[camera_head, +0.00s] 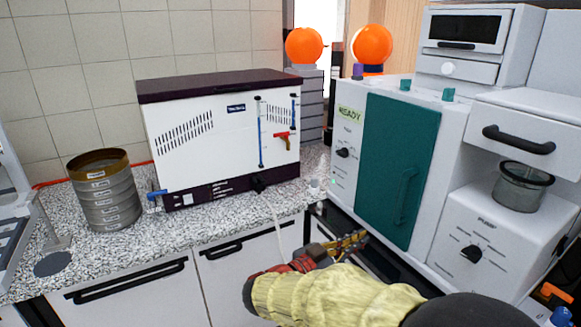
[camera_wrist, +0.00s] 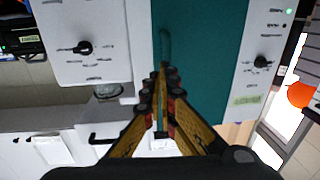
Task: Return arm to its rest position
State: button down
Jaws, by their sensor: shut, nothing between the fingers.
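My gripper (camera_head: 352,241) shows at the lower middle of the head view, at the end of my arm in its yellow sleeve. Its yellow and dark fingers point to the right, in front of the counter drawers and the lower part of the green-doored machine. In the wrist view the gripper (camera_wrist: 162,75) has its fingertips together with nothing between them. I cannot tell whether the fingertips touch the handle.
The machine marked READY (camera_head: 349,113) has its green door (camera_head: 399,165) shut. A white box with a dark lid (camera_head: 215,87) and a stack of sieves (camera_head: 106,195) stand on the speckled counter (camera_head: 190,232). A metal pot (camera_head: 522,190) sits on the right-hand unit.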

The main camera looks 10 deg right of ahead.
jog(key=s+a+f+n+g+y, duration=0.1)
jog(key=s+f+n+g+y, duration=0.55)
jog(key=s+f+n, duration=0.65)
jog(key=s+a+r+n+y+p, duration=0.2)
jog(key=s+a+n+y, duration=0.1)
jog(key=s+a+y, duration=0.45)
jog(key=s+d+r+m+t+y+p, duration=0.1)
jog(key=s+r+m+t+y+p, duration=0.1)
jog(key=r, duration=0.8)
jog(key=shift+s+r+m+t, duration=0.35)
jog(key=shift+s+m+t, duration=0.35)
jog(key=shift+t, duration=0.55)
jog(key=c, duration=2.6)
grip_release()
jog(key=shift+s+d, duration=0.1)
